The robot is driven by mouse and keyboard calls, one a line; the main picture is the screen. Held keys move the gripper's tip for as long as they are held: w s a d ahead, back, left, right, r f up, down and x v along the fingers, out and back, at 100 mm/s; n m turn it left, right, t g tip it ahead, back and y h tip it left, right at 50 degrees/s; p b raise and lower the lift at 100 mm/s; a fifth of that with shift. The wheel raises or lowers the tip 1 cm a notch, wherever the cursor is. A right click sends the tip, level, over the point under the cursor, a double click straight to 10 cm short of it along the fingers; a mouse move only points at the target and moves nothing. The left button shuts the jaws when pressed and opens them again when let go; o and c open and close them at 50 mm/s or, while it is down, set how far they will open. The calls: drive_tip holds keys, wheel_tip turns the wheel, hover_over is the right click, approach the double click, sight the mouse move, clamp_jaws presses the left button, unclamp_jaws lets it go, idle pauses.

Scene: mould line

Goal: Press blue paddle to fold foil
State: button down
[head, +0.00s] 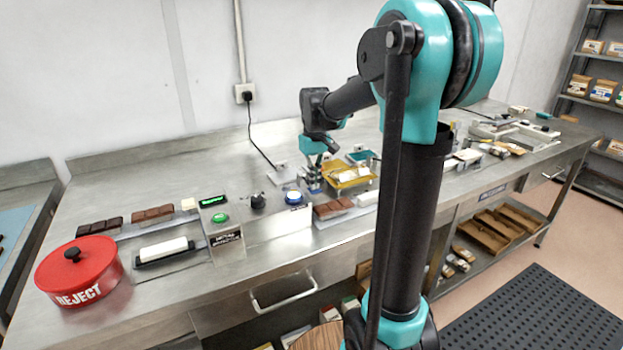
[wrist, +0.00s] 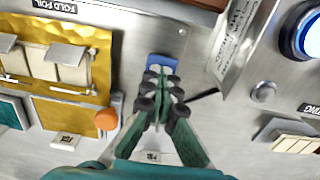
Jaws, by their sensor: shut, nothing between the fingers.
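The blue paddle (wrist: 161,64) shows in the wrist view on the steel surface, just beyond my fingertips. My gripper (wrist: 163,82) is shut and empty, and its tips overlap the paddle's near edge; I cannot tell whether they touch it. In the head view my gripper (head: 315,186) points down beside the gold foil station, and the paddle is hard to make out there. The gold foil (wrist: 100,62) lies left of the paddle in the wrist view, with pale blocks (wrist: 62,64) on it. It also shows in the head view (head: 341,184). A "FOLD FOIL" label (wrist: 55,7) is by its edge.
An orange knob (wrist: 107,119) stands left of my fingers. A lit blue button (wrist: 308,33) is at the right, also in the head view (head: 294,197). A green button (head: 219,218), chocolate bars (head: 152,213) and a red reject bin (head: 82,271) are further left on the bench.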

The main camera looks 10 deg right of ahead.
drive_tip(key=shift+f, duration=0.55)
wheel_tip(320, 180, up, 10)
idle(1.4)
